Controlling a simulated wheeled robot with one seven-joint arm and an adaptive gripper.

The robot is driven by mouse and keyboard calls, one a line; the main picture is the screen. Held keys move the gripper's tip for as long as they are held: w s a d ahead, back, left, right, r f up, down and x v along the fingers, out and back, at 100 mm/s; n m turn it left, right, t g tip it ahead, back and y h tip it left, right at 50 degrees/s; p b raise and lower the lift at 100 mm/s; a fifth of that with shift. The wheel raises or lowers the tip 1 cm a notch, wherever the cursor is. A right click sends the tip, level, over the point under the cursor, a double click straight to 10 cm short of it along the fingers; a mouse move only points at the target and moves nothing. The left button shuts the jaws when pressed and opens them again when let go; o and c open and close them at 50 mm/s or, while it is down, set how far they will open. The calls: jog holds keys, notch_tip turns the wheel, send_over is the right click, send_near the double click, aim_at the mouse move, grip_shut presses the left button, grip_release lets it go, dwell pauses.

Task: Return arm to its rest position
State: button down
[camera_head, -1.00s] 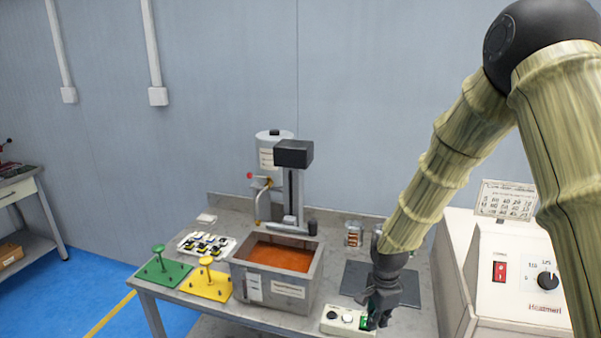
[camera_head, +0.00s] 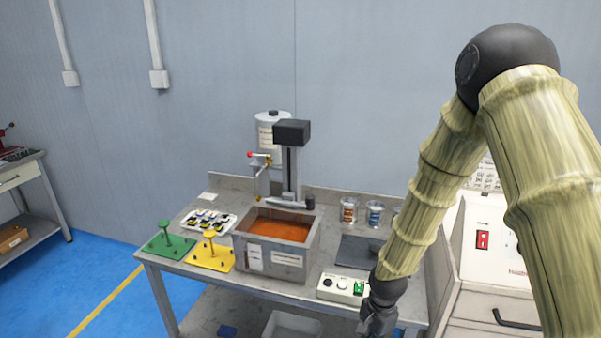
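My gripper (camera_head: 378,322) hangs at the lower right, in front of the table's front edge and just right of the button box. It points downward, and its fingers are dark and partly cut by the picture's bottom, so I cannot tell if they are open or shut. No held thing shows. My bamboo-like arm comes down from the upper right and hides part of the table's right end. The button box (camera_head: 343,288), pale with dark, white and green buttons, sits at the table's front edge, clear of the gripper.
A white machine (camera_head: 470,265) stands right, behind my arm.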

jog(key=s+d+f+n, duration=0.1)
jog(key=s+f+n, duration=0.3)
jog(key=s, duration=0.6)
jog(key=s+d+f+n, duration=0.2)
jog(key=s+f+n, duration=0.2)
jog(key=s+f, duration=0.3)
jog(key=s+d+f+n, duration=0.1)
jog(key=s+f+n, duration=0.3)
jog(key=s, duration=0.9)
jog(key=shift+s+d+f+h, duration=0.2)
jog(key=shift+f+h, duration=0.2)
jog(key=shift+f, duration=0.4)
